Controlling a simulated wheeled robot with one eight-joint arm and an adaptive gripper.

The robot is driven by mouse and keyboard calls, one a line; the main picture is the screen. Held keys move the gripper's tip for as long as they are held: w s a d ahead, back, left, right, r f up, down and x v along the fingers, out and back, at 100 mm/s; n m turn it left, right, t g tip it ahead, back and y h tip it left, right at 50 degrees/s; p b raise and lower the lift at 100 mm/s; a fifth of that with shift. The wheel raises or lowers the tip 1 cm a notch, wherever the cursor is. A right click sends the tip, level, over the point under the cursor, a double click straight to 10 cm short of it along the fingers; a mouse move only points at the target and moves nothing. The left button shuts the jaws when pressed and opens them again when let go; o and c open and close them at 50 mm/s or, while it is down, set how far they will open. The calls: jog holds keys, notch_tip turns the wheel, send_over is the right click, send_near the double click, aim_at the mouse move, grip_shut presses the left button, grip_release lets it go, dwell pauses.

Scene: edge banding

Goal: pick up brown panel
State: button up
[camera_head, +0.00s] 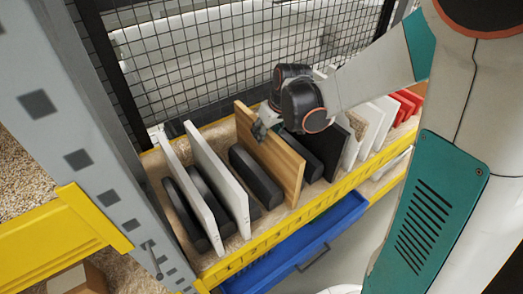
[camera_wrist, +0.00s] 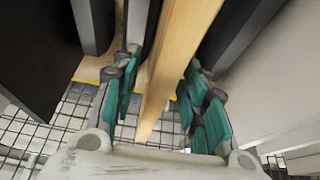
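The brown panel (camera_head: 272,158) is a light wood-coloured board standing on edge in the yellow-edged rack, leaning slightly. My gripper (camera_head: 262,124) is at its upper part in the head view, where only part of the fingers shows. In the wrist view the brown panel (camera_wrist: 172,72) runs between the teal-padded fingers of my gripper (camera_wrist: 161,68). The fingers are spread, one on each side of the panel. A gap shows on the left side; on the right the finger is close, and I cannot tell if it touches.
White panels (camera_head: 213,170) stand to the left, a dark panel (camera_head: 325,150) to the right, and further white and red panels (camera_head: 406,103) beyond. Black rounded dividers (camera_head: 256,178) stand between them. A wire mesh (camera_head: 225,60) rises behind the rack. A blue drawer (camera_head: 300,245) lies below.

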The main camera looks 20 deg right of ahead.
aim_at(265, 154)
jog(key=b+x, duration=0.2)
jog(key=x, duration=0.3)
jog(key=shift+f, duration=0.4)
jog(key=shift+c, duration=0.6)
grip_shut()
